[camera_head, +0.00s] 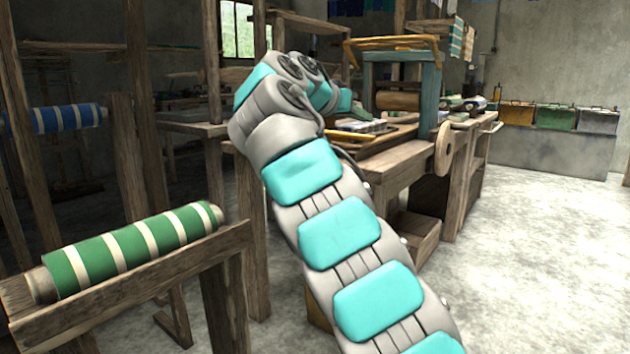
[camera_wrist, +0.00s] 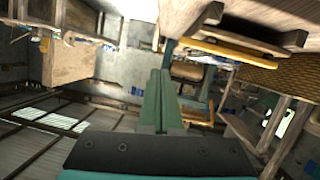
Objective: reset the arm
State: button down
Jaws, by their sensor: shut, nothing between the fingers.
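My gripper (camera_wrist: 160,102) shows in the wrist view as two green fingers lying close together, with nothing between them. Its dark mounting plate is at the bottom of that view. In the head view my arm rises from the bottom, bends at the upper left and turns away toward the workbench (camera_head: 400,165).
A green-and-cream striped cloth roll (camera_head: 135,248) lies on a wooden beam at the lower left. A blue striped roll (camera_head: 58,118) hangs behind it. Several coloured bins (camera_head: 557,116) stand on a grey ledge at the back right. The floor (camera_head: 540,260) on the right is clear.

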jog(key=s+d+f+n+g+y, duration=0.1)
jog(key=s+d+f+g, duration=0.2)
jog(key=s+d+f, duration=0.35)
jog(key=s+d+f+n+g+y, duration=0.1)
jog(key=s+d+f+g+y, duration=0.15)
jog(key=s+f, duration=0.6)
jog(key=s+d+f+n+g, duration=0.1)
jog(key=s+d+f+g, duration=0.2)
jog(key=s+d+f, duration=0.35)
jog(key=s+a+f+n+g+y, duration=0.15)
jog(key=s+a+f, duration=0.25)
jog(key=s+f, duration=0.45)
jog(key=s+a+f+n+g+y, duration=0.1)
jog(key=s+a+f+y, duration=0.3)
jog(key=s, duration=0.7)
jog(key=s+a+f+n+g+y, duration=0.1)
jog(key=s+a+f, duration=0.2)
jog(key=s+f, duration=0.6)
notch_tip(320, 180, up, 13)
jog(key=s+p, duration=0.1)
jog(key=p, duration=1.1)
jog(key=shift+s+a+p, duration=0.3)
jog(key=shift+a, duration=0.1)
jog(key=shift+n, duration=0.25)
